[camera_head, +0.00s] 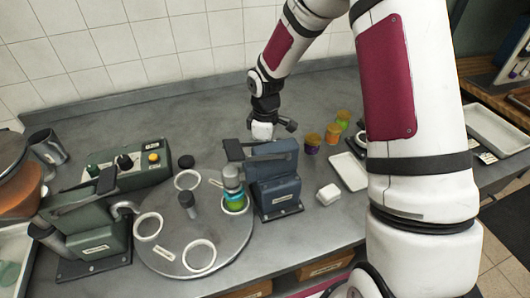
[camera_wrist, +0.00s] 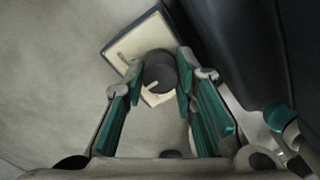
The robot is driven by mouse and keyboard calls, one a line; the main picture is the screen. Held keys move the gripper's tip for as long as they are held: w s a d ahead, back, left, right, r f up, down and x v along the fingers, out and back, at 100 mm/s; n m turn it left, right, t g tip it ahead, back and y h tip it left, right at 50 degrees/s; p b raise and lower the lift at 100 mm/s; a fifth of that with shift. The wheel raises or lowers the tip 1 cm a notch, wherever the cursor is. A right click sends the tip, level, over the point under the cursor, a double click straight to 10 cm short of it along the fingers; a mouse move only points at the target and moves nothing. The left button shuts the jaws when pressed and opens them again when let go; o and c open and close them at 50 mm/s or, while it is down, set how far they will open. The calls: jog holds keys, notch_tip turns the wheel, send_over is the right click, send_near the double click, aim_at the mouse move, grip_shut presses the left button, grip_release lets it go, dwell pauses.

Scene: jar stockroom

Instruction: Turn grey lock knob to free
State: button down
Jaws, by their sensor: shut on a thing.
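The grey lock knob (camera_wrist: 160,72) is a short dark cylinder on a pale plate with a dark blue edge (camera_wrist: 128,42), in the upper middle of the wrist view. A small pale mark shows at its lower side; I cannot read its setting. My gripper (camera_wrist: 160,76) has its green-padded fingers on both sides of the knob, closed on it. In the head view my gripper (camera_head: 266,133) is behind the blue machine (camera_head: 277,180), which hides its fingertips and the knob.
A round grey turntable (camera_head: 218,251) with white rings and a jar (camera_head: 234,199) stands left of the blue machine. A green control box (camera_head: 126,166) and a green machine (camera_head: 87,230) are further left. Small jars (camera_head: 333,132) and a white tray (camera_head: 349,171) are right.

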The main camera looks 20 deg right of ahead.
jog(key=shift+m, duration=1.2)
jog(key=c, duration=1.6)
grip_release()
jog(key=shift+o, duration=0.2)
jog(key=shift+r, duration=0.1)
notch_tip(320, 180, up, 12)
